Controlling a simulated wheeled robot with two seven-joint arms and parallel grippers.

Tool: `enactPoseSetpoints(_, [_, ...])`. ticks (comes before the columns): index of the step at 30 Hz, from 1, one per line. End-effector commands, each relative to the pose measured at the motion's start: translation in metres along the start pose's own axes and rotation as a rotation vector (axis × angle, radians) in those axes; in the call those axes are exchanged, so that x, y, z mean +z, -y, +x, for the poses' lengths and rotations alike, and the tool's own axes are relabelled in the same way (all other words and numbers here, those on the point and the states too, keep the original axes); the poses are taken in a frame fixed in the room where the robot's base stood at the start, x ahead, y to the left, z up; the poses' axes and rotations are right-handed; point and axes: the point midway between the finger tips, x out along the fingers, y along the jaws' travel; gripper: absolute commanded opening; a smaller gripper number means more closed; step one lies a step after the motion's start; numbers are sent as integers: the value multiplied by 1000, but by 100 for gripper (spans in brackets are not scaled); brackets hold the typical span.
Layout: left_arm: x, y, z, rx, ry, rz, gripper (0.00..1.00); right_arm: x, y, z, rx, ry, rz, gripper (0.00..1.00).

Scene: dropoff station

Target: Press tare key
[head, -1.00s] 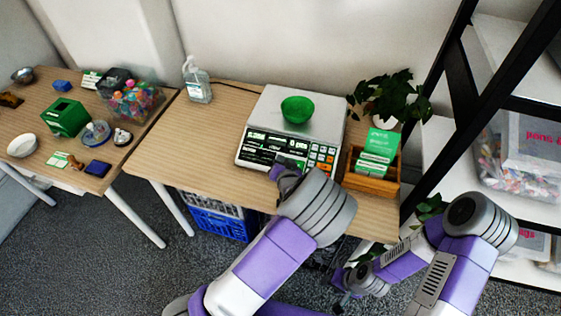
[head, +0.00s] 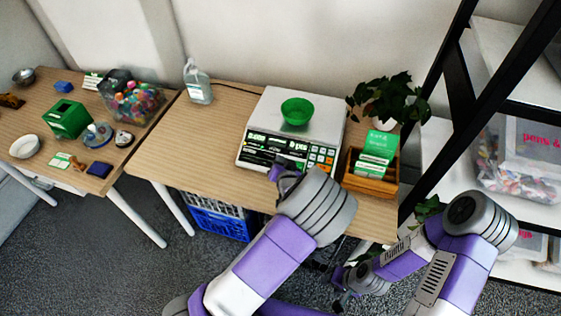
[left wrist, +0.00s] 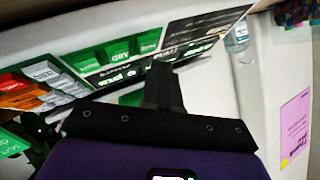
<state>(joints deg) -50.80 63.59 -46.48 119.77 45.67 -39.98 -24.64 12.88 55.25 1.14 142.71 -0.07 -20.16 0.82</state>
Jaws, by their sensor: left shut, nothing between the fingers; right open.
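The scale (head: 262,121) stands on the right-hand wooden table, with a green bowl (head: 297,111) on its plate. Its front panel has dark displays and a keypad (head: 321,157) with orange, green and white keys. My left gripper (head: 284,163) is shut and empty at the panel's front, left of the orange keys. The left wrist view shows its closed fingertips (left wrist: 162,72) close to the panel, beside green keys (left wrist: 117,50); I cannot tell whether they touch. The tare key's label is not readable. My right gripper (head: 342,291) is low, below the table's front edge, partly hidden.
A wooden box with green cards (head: 373,169) stands close to the right of the scale. A plant (head: 388,97) is behind it, and a sanitizer bottle (head: 197,82) is at the back left. The table (head: 190,140) left of the scale is clear. A black-framed shelf (head: 470,115) stands at the right.

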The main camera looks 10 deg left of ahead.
Motion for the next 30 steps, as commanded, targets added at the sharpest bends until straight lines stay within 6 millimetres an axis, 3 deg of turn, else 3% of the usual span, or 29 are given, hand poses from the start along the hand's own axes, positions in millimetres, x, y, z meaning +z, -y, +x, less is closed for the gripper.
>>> enactPoseSetpoints(7, [-3,3,-3,0,0,0,0,0,2,-4,0,0,0,43])
enactPoseSetpoints(21, [-26,25,-34,0,0,0,0,2,15,-40,0,0,0,43])
enactPoseSetpoints(30, [-25,25,-35,0,0,0,0,2,14,-39,0,0,0,43])
